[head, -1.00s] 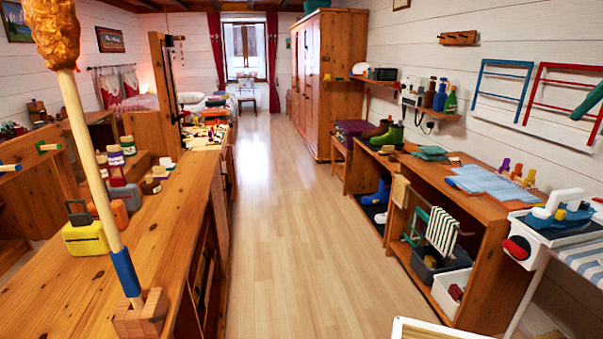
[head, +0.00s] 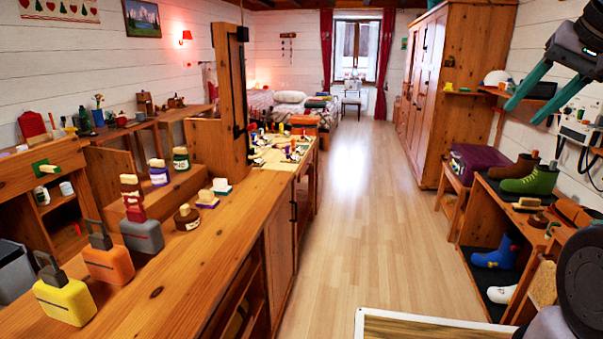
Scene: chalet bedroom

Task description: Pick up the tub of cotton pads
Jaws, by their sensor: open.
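I cannot surely pick out the tub of cotton pads. A small white tub (head: 66,188) stands in the shelf at the far left, too small to identify. Jars with pale labels, one dark green (head: 181,158) and one purple (head: 158,173), stand on a wooden step on the left counter. My gripper (head: 525,113) hangs at the upper right with its two teal fingers apart and nothing between them. It is far from these jars and from the white tub.
The left counter (head: 215,255) carries yellow (head: 68,300), orange (head: 108,262) and grey (head: 142,233) toy suitcases and small brushes. A bench with boots (head: 528,180) lines the right wall. The floor (head: 345,220) between is clear. A framed panel (head: 430,325) is at the bottom right.

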